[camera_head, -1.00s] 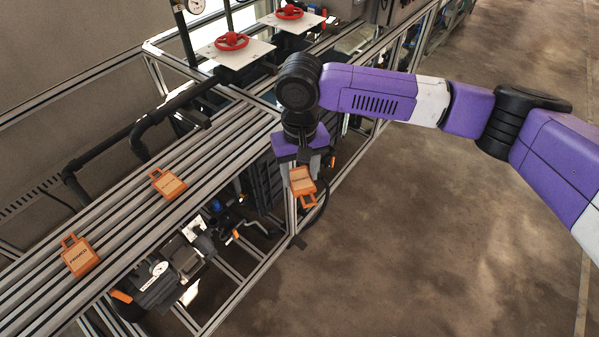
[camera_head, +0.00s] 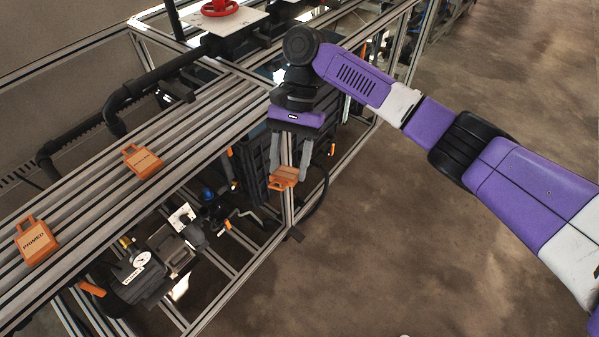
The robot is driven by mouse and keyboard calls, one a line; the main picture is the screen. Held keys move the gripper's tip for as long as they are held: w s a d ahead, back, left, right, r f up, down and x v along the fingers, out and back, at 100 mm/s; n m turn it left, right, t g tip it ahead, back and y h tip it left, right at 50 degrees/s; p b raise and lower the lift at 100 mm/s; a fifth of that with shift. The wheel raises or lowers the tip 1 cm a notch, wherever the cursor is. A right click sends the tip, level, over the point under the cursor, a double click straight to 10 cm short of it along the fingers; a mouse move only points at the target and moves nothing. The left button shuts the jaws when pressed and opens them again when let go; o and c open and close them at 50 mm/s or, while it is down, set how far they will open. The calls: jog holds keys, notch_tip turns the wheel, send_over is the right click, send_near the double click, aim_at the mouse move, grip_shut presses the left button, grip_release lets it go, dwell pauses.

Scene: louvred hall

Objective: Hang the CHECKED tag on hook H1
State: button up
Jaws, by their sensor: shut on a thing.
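My gripper (camera_head: 303,168) points down near the corner post of the frame, its two grey fingers shut on an orange tag (camera_head: 284,179). The held tag hangs in the air in front of the slatted bench's end; its lettering cannot be read from here. A second orange tag (camera_head: 143,162) lies on the slatted bench, its label too small to read surely. A third orange tag (camera_head: 37,242), which seems to read PRIMED, lies on the bench at the left. I cannot make out hook H1.
The slatted bench (camera_head: 201,124) runs along the left, with black pipes (camera_head: 122,97) behind it. A red valve wheel (camera_head: 220,7) sits at the top. Machinery with a gauge (camera_head: 141,259) stands below. Open floor (camera_head: 400,250) lies to the right.

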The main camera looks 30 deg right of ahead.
jog(key=s+d+f+m+t+b, duration=0.3)
jog(key=s+d+f+m+t, duration=0.1)
jog(key=d+m+t, duration=0.3)
jog(key=s+d+f+m+t+y+b, duration=0.1)
jog(key=s+d+f+m+t+b, duration=0.2)
jog(key=s+d+f+m+t, duration=0.1)
jog(key=s+d+f+m+t+b, duration=0.3)
jog(key=d+f+m+t, duration=0.3)
jog(key=d+m+t, duration=0.3)
jog(key=shift+s+d+f+m+t+b, duration=0.4)
jog(key=shift+d+m, duration=0.5)
jog(key=shift+d, duration=0.55)
jog(key=shift+r+y, duration=0.1)
jog(key=shift+y, duration=0.2)
